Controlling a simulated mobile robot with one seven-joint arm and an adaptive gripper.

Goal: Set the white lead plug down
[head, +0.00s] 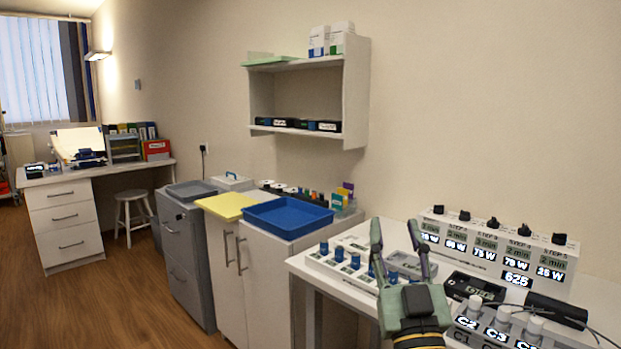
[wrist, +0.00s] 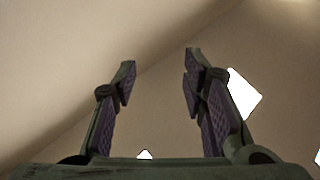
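My gripper (head: 394,232) points upward in front of the white table, with its two fingers apart and nothing between them. The wrist view also shows the open, empty fingers (wrist: 160,65) against a plain beige surface. White cylindrical plugs or knobs stand on the box marked C2 and C3 at the lower right; one is the left white plug (head: 474,306). I cannot tell which, if any, is the white lead plug. A thin dark cable passes near them. My gripper is to the left of this box and partly covers the table behind it.
A panel (head: 487,255) with lit displays and black knobs stands at the table's back. A black cylinder (head: 556,310) lies beside the plugs. A white block (head: 345,265) with blue-topped knobs is left of my gripper. A blue tray (head: 287,218) rests on the cabinet. Floor is clear at left.

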